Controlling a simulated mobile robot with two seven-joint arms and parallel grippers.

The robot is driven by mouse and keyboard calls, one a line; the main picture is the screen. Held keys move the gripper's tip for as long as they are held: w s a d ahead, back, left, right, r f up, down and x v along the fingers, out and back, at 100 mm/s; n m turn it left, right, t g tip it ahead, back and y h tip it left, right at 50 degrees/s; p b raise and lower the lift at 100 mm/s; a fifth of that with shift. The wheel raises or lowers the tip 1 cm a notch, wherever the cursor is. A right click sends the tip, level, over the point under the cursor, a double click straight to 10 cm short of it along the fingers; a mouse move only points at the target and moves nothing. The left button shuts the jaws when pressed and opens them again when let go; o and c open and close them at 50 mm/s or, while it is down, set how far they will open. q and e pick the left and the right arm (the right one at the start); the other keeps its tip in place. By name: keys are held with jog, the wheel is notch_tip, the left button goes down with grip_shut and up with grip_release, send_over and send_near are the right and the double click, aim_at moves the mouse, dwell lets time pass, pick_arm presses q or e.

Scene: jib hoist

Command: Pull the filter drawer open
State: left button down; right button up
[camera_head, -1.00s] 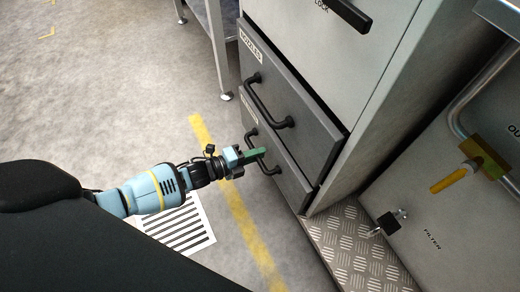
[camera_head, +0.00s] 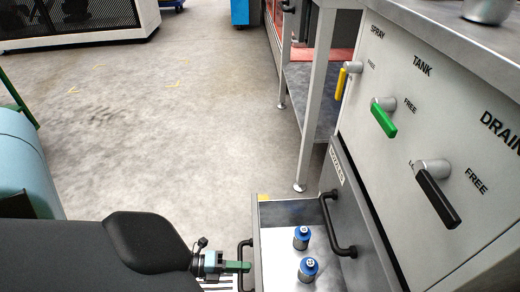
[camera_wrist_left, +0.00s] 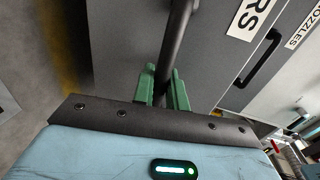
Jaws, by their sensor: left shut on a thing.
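The filter drawer (camera_head: 257,232) stands pulled out of the cabinet, low at the bottom of the head view. Two blue-capped filters (camera_head: 301,238) stand upright inside it. My left gripper (camera_head: 244,266) is at the drawer's front, shut on its dark bar handle (camera_head: 241,248). In the left wrist view, the green fingers of my left gripper (camera_wrist_left: 163,88) sit on both sides of the handle bar (camera_wrist_left: 176,38). A white label (camera_wrist_left: 249,19) ending in "RS" shows on the drawer front there. My right gripper is not in view.
The nozzles drawer (camera_head: 352,215), with its own handle (camera_head: 334,228), is shut above the filter drawer. A panel (camera_head: 400,70) with yellow, green and black levers rises at the right. A table leg (camera_head: 312,110) stands behind. The floor (camera_head: 170,130) to the left is clear.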

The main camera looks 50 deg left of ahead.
pick_arm(q)
jog(key=shift+f+v, duration=0.1)
jog(key=shift+v, duration=0.5)
jog(key=shift+f+v, duration=0.15)
jog(key=shift+v, duration=0.45)
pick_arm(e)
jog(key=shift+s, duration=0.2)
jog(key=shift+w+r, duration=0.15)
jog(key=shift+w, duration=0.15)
pick_arm(q)
jog(key=c, duration=1.5)
grip_release()
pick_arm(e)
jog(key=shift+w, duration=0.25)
pick_arm(q)
jog(key=shift+s+a, duration=0.1)
jog(key=shift+s, duration=0.05)
